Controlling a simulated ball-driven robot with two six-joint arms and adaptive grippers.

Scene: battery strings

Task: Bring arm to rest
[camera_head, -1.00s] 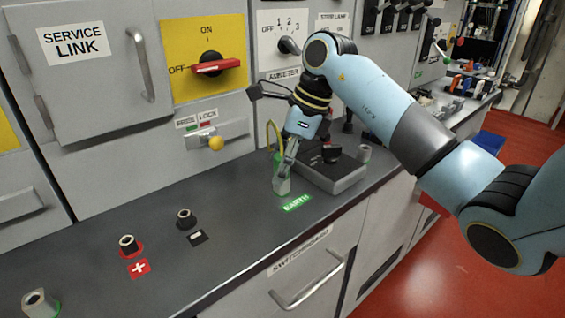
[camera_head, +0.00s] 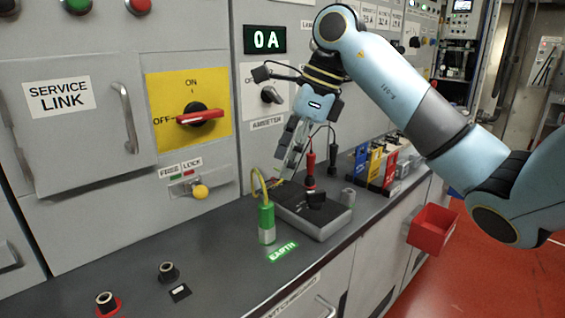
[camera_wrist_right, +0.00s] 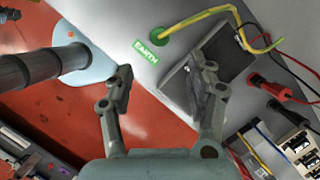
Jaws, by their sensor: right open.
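My right arm reaches in from the right in the head view. Its gripper (camera_head: 286,172) points down above the bench and is apart from the earth plug. In the right wrist view the gripper (camera_wrist_right: 166,85) has its fingers spread wide, with nothing between them. The green earth plug (camera_head: 266,221) stands upright on the bench beside the green EARTH label (camera_head: 283,252), with a yellow-green cable at its top. The plug (camera_wrist_right: 157,37) also shows beyond the fingers in the wrist view. My left gripper is not in view.
A grey-black instrument box (camera_head: 320,224) stands right of the plug, with a red probe (camera_head: 309,168) by it. A red bin (camera_head: 432,230) hangs at the bench's front edge. A yellow panel with a red switch (camera_head: 200,117) is behind. The near-left bench holds two terminals.

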